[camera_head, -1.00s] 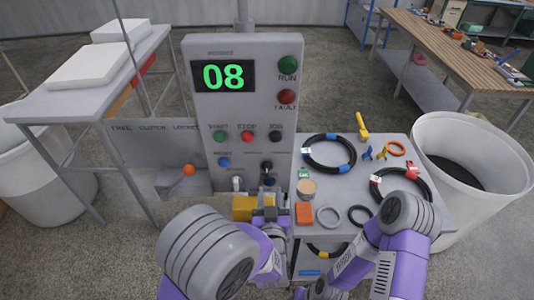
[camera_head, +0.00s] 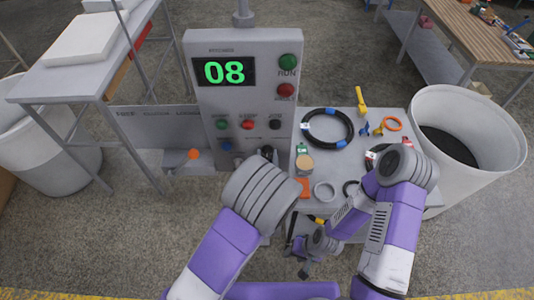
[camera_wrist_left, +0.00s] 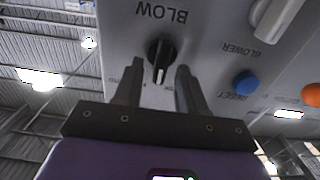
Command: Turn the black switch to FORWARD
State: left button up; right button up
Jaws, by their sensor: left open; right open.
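The black switch (camera_wrist_left: 160,55) is a rotary knob with a pale pointer line on the grey panel (camera_wrist_left: 215,70). It shows upside down in the left wrist view, by the word BLOW. The knob's handle lies between the fingertips of my left gripper (camera_wrist_left: 159,68), which is open; contact cannot be told. The fingers partly cover the small position labels, which are unreadable. In the head view my left forearm hides most of the left gripper and the panel's lower part. My right gripper (camera_head: 304,268) is low, in front of the side table, open and small in view.
The panel carries a green 08 display (camera_head: 224,72) and several coloured buttons. A blue button (camera_wrist_left: 246,84) and a light-coloured handle (camera_wrist_left: 274,16) are near the switch. The side table (camera_head: 385,115) at right holds coiled hoses and rings. White bins (camera_head: 478,112) stand at both sides.

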pick_arm(q)
jog(key=shift+w, duration=0.3)
grip_shut()
jog(key=shift+d+m, duration=0.1)
jog(key=shift+m, duration=0.3)
jog(key=m+b, duration=0.1)
jog(key=m, duration=0.1)
jog(key=shift+d+m, duration=0.15)
jog(key=shift+m, duration=0.25)
jog(key=shift+d+f+m+b, duration=0.15)
jog(key=shift+m+b, duration=0.15)
jog(key=shift+m, duration=1)
jog(key=shift+d+m+b, duration=0.1)
jog(key=shift+m+b, duration=0.2)
jog(key=shift+m, duration=1)
